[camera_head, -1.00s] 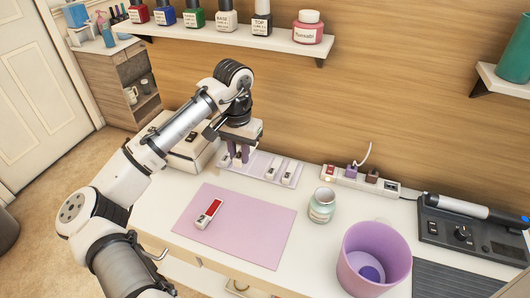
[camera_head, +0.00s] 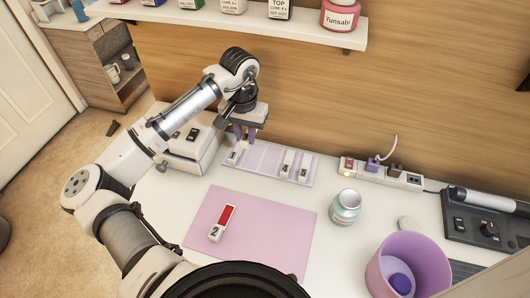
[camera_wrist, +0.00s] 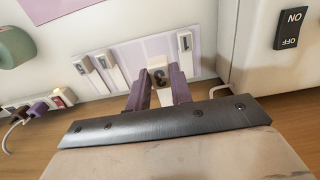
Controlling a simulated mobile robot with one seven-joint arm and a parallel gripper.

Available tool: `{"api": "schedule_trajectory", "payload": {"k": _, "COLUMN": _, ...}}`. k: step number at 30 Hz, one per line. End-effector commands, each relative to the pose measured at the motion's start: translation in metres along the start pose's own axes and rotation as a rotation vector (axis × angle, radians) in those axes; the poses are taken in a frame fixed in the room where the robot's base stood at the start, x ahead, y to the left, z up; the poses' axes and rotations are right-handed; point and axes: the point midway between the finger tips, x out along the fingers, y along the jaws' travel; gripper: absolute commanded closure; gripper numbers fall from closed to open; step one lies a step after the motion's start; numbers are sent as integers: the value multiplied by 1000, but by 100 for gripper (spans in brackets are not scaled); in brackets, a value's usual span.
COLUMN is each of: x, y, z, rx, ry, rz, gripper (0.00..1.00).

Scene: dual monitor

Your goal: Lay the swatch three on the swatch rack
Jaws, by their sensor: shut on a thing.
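My gripper (camera_head: 245,136) is over the left part of the swatch rack (camera_head: 268,158), a pale lilac strip at the back of the table. In the wrist view my gripper (camera_wrist: 160,92) has its purple fingers shut on swatch three (camera_wrist: 158,75), a white piece marked 3. It is held over the rack (camera_wrist: 132,52); whether it touches cannot be told. One swatch (camera_wrist: 184,42) stands on one side of it and two others (camera_wrist: 110,68) (camera_wrist: 85,66) on the other. Swatch two (camera_head: 222,222), white with a red face, lies on the pink mat (camera_head: 275,235).
A white box with a switch (camera_head: 190,148) stands close left of the rack. A power strip (camera_head: 380,175) with plugs lies to its right. A glass jar (camera_head: 345,207) and a purple bin (camera_head: 408,265) stand right of the mat. A bottle shelf (camera_head: 330,38) hangs above.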

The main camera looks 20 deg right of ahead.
Motion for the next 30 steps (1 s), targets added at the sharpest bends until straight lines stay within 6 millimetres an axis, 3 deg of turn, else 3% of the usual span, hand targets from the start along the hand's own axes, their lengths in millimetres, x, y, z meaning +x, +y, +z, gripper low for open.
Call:
{"api": "schedule_trajectory", "payload": {"k": 6, "x": 39, "y": 0, "z": 1, "rx": -1, "ry": -4, "rz": 2, "gripper": 100}}
{"api": "schedule_trajectory", "payload": {"k": 18, "x": 86, "y": 0, "z": 1, "rx": -1, "ry": -3, "rz": 1, "gripper": 100}}
{"api": "schedule_trajectory", "payload": {"k": 30, "x": 96, "y": 0, "z": 0, "rx": 0, "ry": -1, "rz": 2, "gripper": 100}}
